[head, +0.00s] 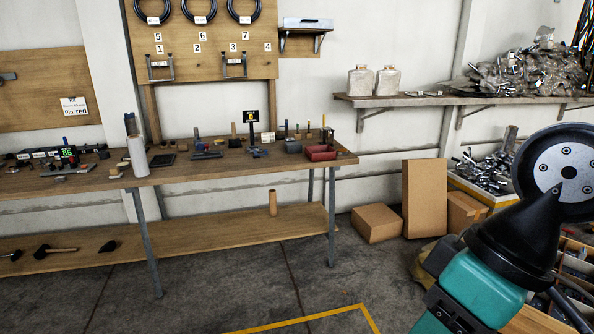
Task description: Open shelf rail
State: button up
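No part stands out clearly as the shelf rail. A long wall shelf (400,101) on grey brackets runs along the right half of the back wall, with no rail that I can make out along its front edge. A small wooden wall shelf (301,31) at the top centre carries a pale metal piece (308,22); I cannot tell whether that is the rail. My arm, teal and black with a round bolted disc, fills the lower right. My gripper's fingers are not visible, so its opening cannot be seen. The arm appears apart from both shelves.
A workbench (200,171) with tools and a red tray (319,153) stands at left, with a lower shelf (180,236). Cardboard boxes (425,197) stand below the wall shelf. Two jugs (361,81) and a scrap heap (530,72) sit on it. Open floor lies in front.

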aim_at(288, 22)
jog(key=z, duration=0.1)
jog(key=i, duration=2.15)
jog(key=u, duration=0.25)
jog(key=i, duration=2)
jog(key=u, duration=0.25)
